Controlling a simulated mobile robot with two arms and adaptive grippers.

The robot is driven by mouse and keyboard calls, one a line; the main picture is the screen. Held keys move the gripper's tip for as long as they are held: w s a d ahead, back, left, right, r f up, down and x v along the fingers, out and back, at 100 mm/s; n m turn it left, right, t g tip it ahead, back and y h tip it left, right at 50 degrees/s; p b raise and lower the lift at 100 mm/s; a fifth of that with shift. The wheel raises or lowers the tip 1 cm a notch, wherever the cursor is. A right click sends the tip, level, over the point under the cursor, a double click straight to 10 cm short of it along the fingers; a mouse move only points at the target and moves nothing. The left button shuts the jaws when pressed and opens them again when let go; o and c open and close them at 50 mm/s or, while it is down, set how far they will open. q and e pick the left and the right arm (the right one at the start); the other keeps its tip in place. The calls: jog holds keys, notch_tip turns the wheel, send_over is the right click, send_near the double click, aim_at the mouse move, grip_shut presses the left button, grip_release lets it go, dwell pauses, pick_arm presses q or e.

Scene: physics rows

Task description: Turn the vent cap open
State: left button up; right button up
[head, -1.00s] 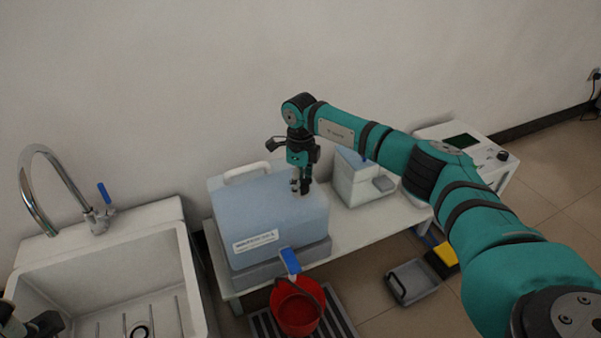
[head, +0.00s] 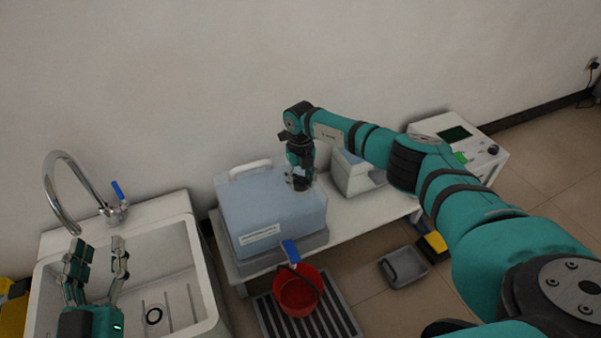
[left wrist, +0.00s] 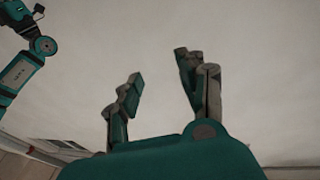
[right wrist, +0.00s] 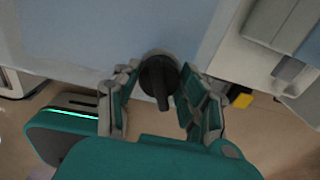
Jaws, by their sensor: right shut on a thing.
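The vent cap (right wrist: 157,76) is a dark round knob with a raised grip bar, on top of the pale blue container (head: 262,212). In the right wrist view it sits between the fingers of my right gripper (right wrist: 159,82), which is shut on it. In the head view my right gripper (head: 299,183) points down at the container's top right part and hides the cap. My left gripper (head: 97,252) is open and empty above the sink; its spread fingers also show in the left wrist view (left wrist: 160,80).
The container has a white handle (head: 250,170) and a blue-levered tap (head: 290,251) above a red bucket (head: 297,290). A sink (head: 165,255) with a tall faucet stands left. A white box (head: 355,178) and an instrument (head: 462,138) are right. A grey tray (head: 403,268) lies on the floor.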

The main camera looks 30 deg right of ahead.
aim_at(301, 177)
jog(key=m+p, duration=0.1)
jog(key=m, duration=0.1)
jog(key=shift+r+m+p, duration=0.25)
jog(key=shift+m+p, duration=0.05)
jog(key=shift+p, duration=0.1)
pick_arm(q)
jog(key=s+a+f+g+y+p, duration=0.1)
jog(key=s+f+g, duration=0.3)
jog(key=f, duration=0.4)
jog(key=s+a+f+g+y, duration=0.2)
jog(key=s+a+f+g, duration=0.1)
jog(key=f+g, duration=0.4)
jog(key=shift+s+a+f+n+p, duration=0.2)
jog(key=shift+s+f+n+p, duration=0.15)
jog(key=shift+s, duration=0.2)
pick_arm(e)
jog(key=m, duration=0.2)
jog(key=shift+w+f+m, duration=0.1)
jog(key=shift+f+m, duration=0.1)
jog(key=shift+m, duration=0.2)
jog(key=o, duration=1.2)
notch_tip(301, 177, up, 12)
